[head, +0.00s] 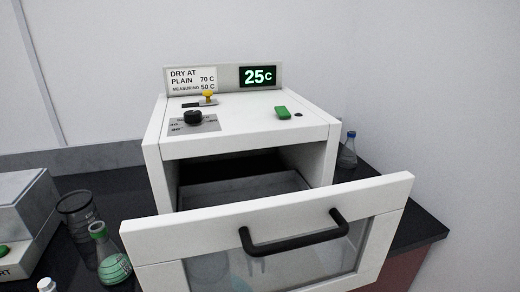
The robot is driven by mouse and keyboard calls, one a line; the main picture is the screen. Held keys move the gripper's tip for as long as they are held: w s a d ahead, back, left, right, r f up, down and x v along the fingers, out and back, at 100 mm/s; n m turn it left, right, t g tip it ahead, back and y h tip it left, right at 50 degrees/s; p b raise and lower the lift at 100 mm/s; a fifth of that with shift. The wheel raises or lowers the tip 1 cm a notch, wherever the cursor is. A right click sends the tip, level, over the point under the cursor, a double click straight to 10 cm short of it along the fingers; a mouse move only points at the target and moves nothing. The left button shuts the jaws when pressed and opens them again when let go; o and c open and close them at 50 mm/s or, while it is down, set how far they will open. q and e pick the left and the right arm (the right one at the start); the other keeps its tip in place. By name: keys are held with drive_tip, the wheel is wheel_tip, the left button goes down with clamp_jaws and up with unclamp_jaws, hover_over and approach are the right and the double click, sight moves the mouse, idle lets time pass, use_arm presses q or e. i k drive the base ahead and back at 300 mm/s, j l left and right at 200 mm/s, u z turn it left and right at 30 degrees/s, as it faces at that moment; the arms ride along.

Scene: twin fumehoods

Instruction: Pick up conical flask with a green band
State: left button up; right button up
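A conical flask with a green band (112,265) stands upright on the dark bench at the lower left. Its neck carries the green band, and it holds a greenish liquid with a paler green line on the glass. It is left of the open oven front and just in front of a dark-rimmed glass vessel (77,210). Neither of my grippers is in the head view, so their state and their distance from the flask are hidden.
A white drying oven (240,140) stands in the middle, its front (275,212) with black handle pulled open toward me, close to the flask. Its display reads 25 C. A blue-capped flask (347,155) stands behind right. A grey-white device (22,212) is left. Another vessel (46,286) is cut off below.

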sight(114, 265)
drive_tip(key=u, duration=1.4)
